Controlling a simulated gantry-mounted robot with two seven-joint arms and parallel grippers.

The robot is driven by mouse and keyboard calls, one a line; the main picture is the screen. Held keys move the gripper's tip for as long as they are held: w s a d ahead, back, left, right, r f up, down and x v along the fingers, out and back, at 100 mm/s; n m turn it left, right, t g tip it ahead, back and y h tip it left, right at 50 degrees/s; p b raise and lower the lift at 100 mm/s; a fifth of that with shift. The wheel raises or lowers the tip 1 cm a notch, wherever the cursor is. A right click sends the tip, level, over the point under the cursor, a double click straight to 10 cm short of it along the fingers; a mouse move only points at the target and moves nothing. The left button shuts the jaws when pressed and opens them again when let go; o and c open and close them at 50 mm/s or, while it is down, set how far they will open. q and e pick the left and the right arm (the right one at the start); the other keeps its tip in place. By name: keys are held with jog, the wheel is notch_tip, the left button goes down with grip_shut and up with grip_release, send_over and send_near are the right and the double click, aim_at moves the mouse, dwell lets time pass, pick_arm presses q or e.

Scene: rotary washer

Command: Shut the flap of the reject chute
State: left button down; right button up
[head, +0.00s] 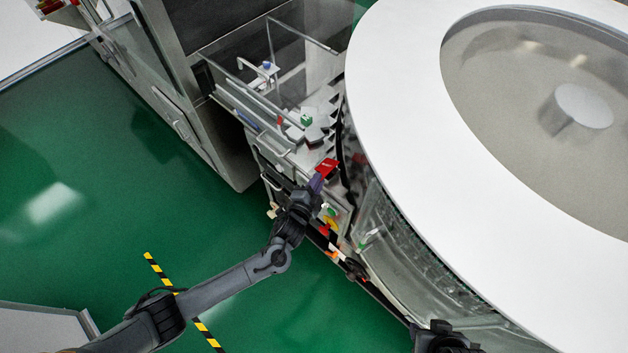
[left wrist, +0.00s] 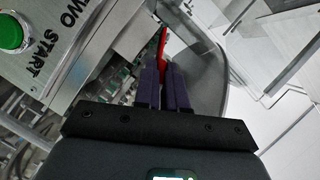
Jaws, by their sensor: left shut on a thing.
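The flap of the reject chute appears to be the small red piece (head: 327,167) at the side of the round machine in the head view. My left gripper (head: 317,183) reaches it from below, its purple fingers closed on it. In the left wrist view the red piece (left wrist: 162,48) stands edge-on at the tips of the left gripper's fingers (left wrist: 165,80). The fingers hide its lower part, and I cannot tell how far the flap stands open. My right gripper's fingers do not show; only a dark part of my right arm is at the bottom edge.
A large round white-rimmed machine (head: 405,95) fills the right. A clear guarded box (head: 240,65) stands behind the gripper. A green button (left wrist: 11,33) on a metal panel is close at left in the left wrist view. The green floor (head: 110,190) at left is open.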

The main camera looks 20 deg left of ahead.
pick_arm(q)
jog(key=shift+s+d+f+m+t+b, duration=0.15)
jog(key=shift+f+m+t+b, duration=0.4)
jog(key=shift+f+m+b, duration=0.55)
jog(key=shift+s+d+f+m+t+b, duration=0.1)
jog(key=shift+d+f+m+t+b, duration=0.15)
jog(key=shift+f+m+t+b, duration=0.8)
jog(key=shift+r+m+g, duration=0.45)
jog(key=shift+r+g, duration=0.05)
jog(key=shift+r, duration=0.05)
jog(key=c, duration=1.2)
grip_release()
jog(key=s+p, duration=0.1)
jog(key=s, duration=0.9)
jog(key=shift+s+a, duration=0.35)
